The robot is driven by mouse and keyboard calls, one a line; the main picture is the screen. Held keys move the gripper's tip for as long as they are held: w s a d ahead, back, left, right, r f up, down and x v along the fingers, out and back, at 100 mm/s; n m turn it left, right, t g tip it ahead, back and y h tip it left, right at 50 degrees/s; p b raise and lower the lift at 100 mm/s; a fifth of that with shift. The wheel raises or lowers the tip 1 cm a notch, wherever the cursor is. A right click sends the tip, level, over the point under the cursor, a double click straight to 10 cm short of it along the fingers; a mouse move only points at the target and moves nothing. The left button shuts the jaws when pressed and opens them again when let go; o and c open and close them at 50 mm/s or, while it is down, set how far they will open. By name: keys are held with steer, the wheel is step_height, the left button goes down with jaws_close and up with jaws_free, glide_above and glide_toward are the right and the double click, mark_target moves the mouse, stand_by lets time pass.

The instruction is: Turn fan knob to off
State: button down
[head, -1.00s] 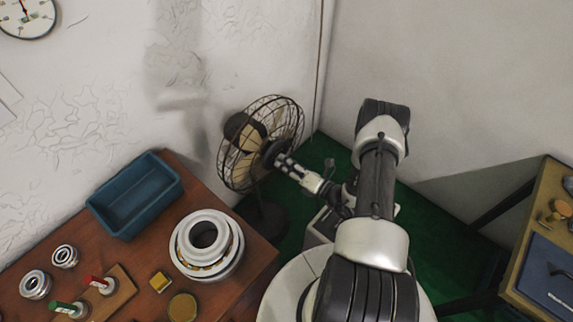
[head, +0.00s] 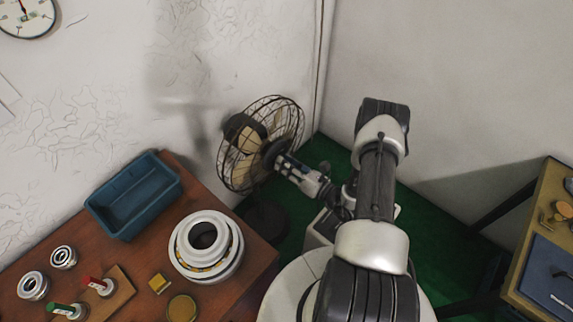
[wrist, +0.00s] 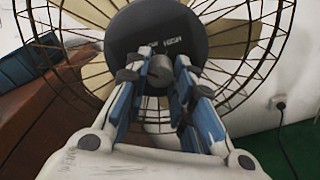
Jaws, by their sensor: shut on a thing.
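The fan (head: 262,148) stands in the corner beside the wooden table, its dark wire cage facing left. In the wrist view the fan's black hub disc (wrist: 158,30) fills the top middle, with white lettering that reads "HIGH" and part of another word. A small grey-brown knob (wrist: 159,68) sits low on the disc. My gripper (wrist: 158,80) is shut on the knob, one blue-and-dark finger at each side. In the head view my gripper (head: 277,158) is at the fan's hub; the knob is hidden there.
A wooden table (head: 110,255) at left holds a blue bin (head: 135,195), a large bearing ring (head: 206,246) and several small parts. A second bench (head: 540,235) is at right. A plug and cord (wrist: 278,103) hang on the wall near the fan.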

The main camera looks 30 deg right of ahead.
steer(key=c, duration=1.3)
jaws_free()
steer(key=shift+c, duration=0.2)
steer(key=shift+s, duration=0.1)
steer(key=v, duration=1.1)
steer(key=shift+s+d, duration=0.15)
steer(key=shift+s, duration=0.25)
steer(key=shift+r, duration=0.1)
